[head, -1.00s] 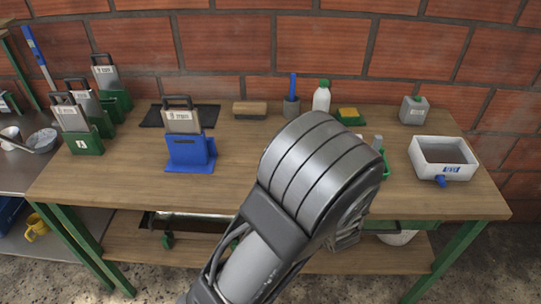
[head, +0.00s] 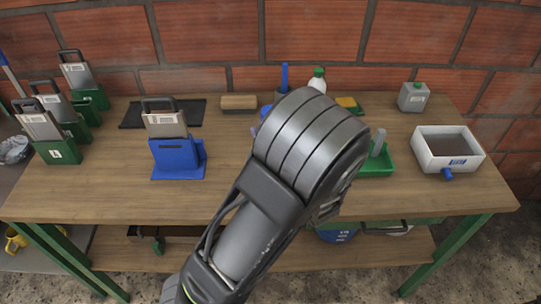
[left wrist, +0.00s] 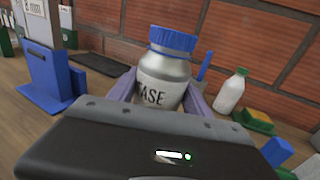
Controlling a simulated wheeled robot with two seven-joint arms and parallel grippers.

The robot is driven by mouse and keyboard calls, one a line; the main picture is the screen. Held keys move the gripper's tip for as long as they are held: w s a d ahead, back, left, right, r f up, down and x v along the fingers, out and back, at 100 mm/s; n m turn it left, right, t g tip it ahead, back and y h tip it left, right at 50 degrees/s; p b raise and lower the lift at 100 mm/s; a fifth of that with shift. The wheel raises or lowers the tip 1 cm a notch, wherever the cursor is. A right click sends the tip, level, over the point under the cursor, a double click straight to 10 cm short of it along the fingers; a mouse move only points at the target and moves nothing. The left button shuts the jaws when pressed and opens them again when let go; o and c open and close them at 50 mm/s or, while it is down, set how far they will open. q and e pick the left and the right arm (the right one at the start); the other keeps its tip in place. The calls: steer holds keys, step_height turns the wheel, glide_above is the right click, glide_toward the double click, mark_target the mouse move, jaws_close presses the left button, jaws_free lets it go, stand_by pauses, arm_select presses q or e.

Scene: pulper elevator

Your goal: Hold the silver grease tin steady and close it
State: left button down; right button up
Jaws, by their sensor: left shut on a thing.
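The silver grease tin (left wrist: 165,80) shows in the left wrist view, with a dark-lettered white label and a ribbed blue cap (left wrist: 172,39) on top. The cap sits over the tin's neck; I cannot tell whether it is fully tightened. My left gripper (left wrist: 160,96) is shut on the tin, with one pale purple finger on each side of its body. In the head view my arm covers nearly all of the tin and gripper above the middle of the bench. My right gripper is in neither view.
The wooden bench (head: 100,203) holds a blue stand (head: 178,157) at left, several green stands, a dark mat (head: 186,112) and a brush (head: 238,103). A white bottle (head: 317,82), green tray (head: 376,171), grey can (head: 413,96) and white box (head: 447,135) stand right. The bench's left-middle surface is clear.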

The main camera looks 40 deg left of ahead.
arm_select(q)
steer(key=shift+f, duration=1.35)
steer(key=shift+f+b, duration=0.35)
steer(key=shift+f, duration=1.75)
steer(key=shift+f, duration=0.15)
steer(key=shift+c, duration=2.3)
jaws_free()
steer(key=shift+r, duration=0.2)
steer(key=shift+s+d+f, duration=0.1)
steer(key=shift+s+d, duration=0.05)
steer(key=shift+d, duration=0.2)
steer(key=b+v, duration=0.1)
steer(key=v, duration=1)
steer(key=shift+s, duration=0.1)
